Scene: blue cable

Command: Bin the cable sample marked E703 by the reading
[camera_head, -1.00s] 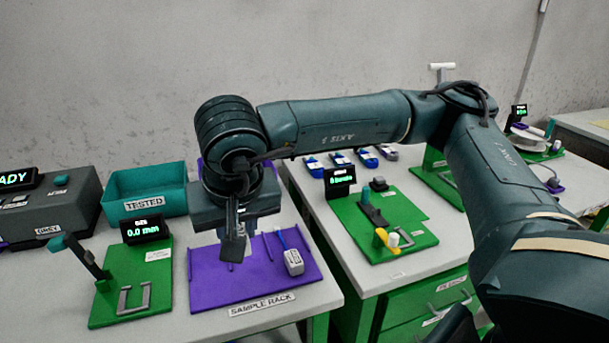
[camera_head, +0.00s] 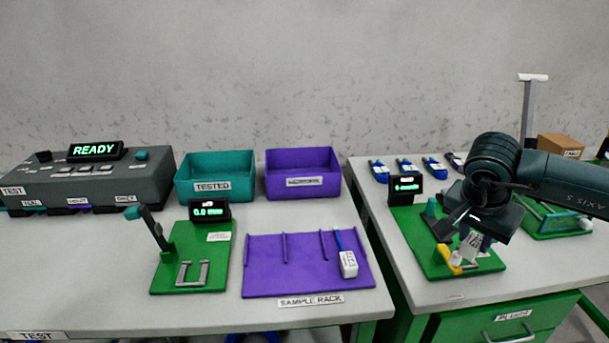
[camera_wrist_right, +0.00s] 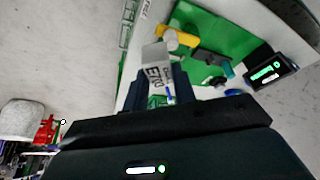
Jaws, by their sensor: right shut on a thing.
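My right gripper (camera_head: 474,228) is shut on a cable sample with a white tag (camera_head: 470,246) and holds it over the green fixture (camera_head: 420,240) on the right bench. In the right wrist view the tag (camera_wrist_right: 156,72) starts with "E7"; the rest is unclear. A bit of blue cable (camera_wrist_right: 169,90) shows between the fingers. The fixture's display (camera_head: 405,189) is lit, but its reading is too small to tell. A teal bin (camera_head: 215,198) labelled TESTED and a purple bin (camera_head: 303,192) with an unclear label stand on the left bench. My left gripper is not in view.
The purple sample rack (camera_head: 265,280) holds another blue cable with a white tag (camera_head: 348,264). A green gauge (camera_head: 215,265) reading 0.0 mm and a grey tester (camera_head: 85,180) showing READY stand left. A yellow part (camera_head: 447,258) is on the fixture. A gap separates the benches.

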